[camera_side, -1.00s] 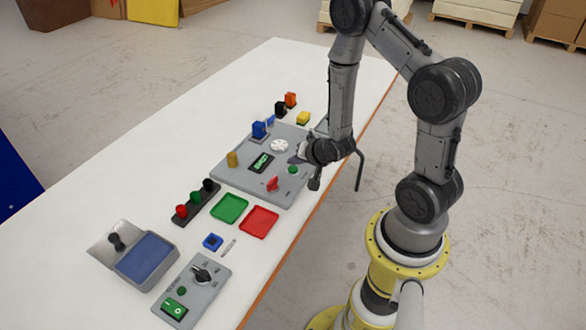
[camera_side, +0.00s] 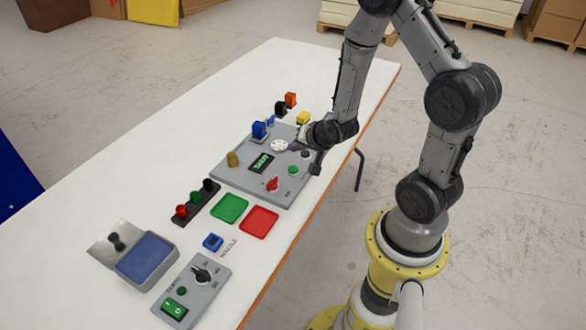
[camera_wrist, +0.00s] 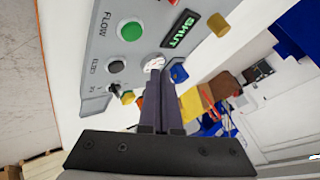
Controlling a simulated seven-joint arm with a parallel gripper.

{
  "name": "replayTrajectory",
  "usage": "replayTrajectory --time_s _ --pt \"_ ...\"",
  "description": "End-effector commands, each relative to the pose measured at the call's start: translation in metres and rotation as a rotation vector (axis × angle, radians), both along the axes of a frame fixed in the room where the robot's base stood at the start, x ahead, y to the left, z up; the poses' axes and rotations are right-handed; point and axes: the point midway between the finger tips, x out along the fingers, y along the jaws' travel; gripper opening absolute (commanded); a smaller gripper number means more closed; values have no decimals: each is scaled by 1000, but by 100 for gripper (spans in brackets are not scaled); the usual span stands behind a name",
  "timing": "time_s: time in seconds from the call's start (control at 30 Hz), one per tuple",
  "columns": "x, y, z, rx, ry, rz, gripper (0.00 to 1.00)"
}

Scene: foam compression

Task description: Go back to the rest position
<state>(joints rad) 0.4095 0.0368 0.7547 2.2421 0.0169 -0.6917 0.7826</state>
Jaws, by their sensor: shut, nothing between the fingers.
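My gripper (camera_side: 296,146) is above the right part of the grey control panel (camera_side: 241,179), with its fingers near the white round dial (camera_side: 279,145). In the wrist view the two dark fingers of my gripper (camera_wrist: 157,78) lie together with nothing between them. Their tips overlap the panel's edge in that view. The panel's display (camera_wrist: 179,29) reads "SHUT", and a green button (camera_wrist: 131,31) sits beside it. Whether the fingers touch the panel is not clear.
The white table (camera_side: 150,150) holds a green tray (camera_side: 229,208), a red tray (camera_side: 259,222), a blue-padded box (camera_side: 146,258) and a switch box (camera_side: 207,285). The table's far left is clear.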

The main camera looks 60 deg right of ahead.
Motion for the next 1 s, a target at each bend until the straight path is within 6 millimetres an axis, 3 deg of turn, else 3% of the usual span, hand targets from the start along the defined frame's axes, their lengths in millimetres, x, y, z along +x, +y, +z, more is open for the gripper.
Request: replayTrajectory --time_s 0.43,0.53,0.67,0.77,0.9,1.0 --pt "1 2 0 -1 -1 6 0" --pt "12 8 16 -16 -40 33 0" --pt "40 22 74 -64 -168 89 0" --pt "53 47 139 -106 -256 170 0" --pt "35 91 216 -186 -265 333 0" --pt "7 116 246 -246 -220 448 0"
